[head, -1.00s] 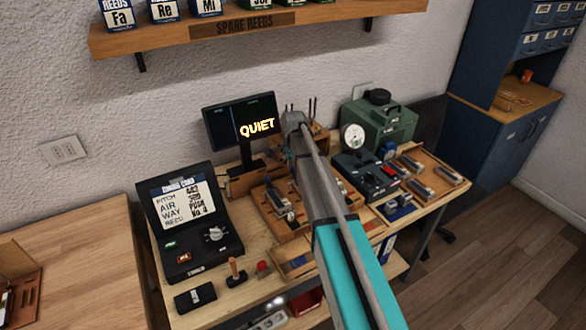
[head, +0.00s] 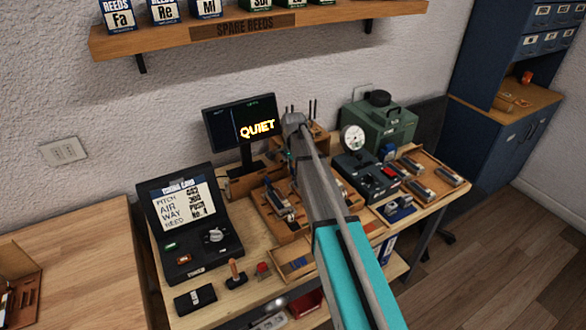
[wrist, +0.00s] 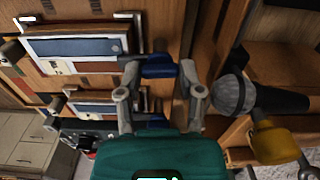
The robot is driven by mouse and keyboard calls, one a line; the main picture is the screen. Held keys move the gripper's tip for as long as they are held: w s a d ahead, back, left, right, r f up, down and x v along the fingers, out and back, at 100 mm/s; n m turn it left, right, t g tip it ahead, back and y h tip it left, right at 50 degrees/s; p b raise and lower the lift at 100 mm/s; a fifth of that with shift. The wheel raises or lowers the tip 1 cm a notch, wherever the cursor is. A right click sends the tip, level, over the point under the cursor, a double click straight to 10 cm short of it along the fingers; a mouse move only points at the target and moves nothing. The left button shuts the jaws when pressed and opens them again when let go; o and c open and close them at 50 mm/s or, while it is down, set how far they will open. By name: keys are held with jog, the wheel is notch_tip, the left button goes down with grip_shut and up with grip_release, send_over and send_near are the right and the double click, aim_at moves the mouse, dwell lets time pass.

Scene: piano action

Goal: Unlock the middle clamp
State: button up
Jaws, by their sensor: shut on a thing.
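In the wrist view, my gripper (wrist: 160,72) has its two grey fingers on either side of a blue clamp handle (wrist: 159,67) and is shut on it. The handle sits at the right end of a metal-and-wood piece (wrist: 75,47) on the wooden board. A second blue part (wrist: 157,121) shows lower down between the fingers, partly hidden by my teal gripper body. In the head view, my arm covers the gripper and most of the clamp area on the wooden bench rack (head: 283,236).
A microphone-like tool with a round grey head (wrist: 232,94) is close right of my fingers. A monitor (head: 240,122) reading QUIET stands behind the rack. A tuning case (head: 190,225) is left; a green machine with a gauge (head: 380,125) and reed trays (head: 430,180) are right.

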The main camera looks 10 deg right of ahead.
jog(key=n, duration=0.4)
jog(key=shift+n, duration=0.3)
jog(key=n, duration=0.9)
jog(key=shift+n, duration=1.8)
jog(key=o, duration=0.9)
jog(key=shift+c, duration=0.2)
jog(key=shift+s, duration=0.1)
jog(key=s+m, duration=0.3)
jog(key=s, duration=2.6)
jog(key=shift+m, duration=0.3)
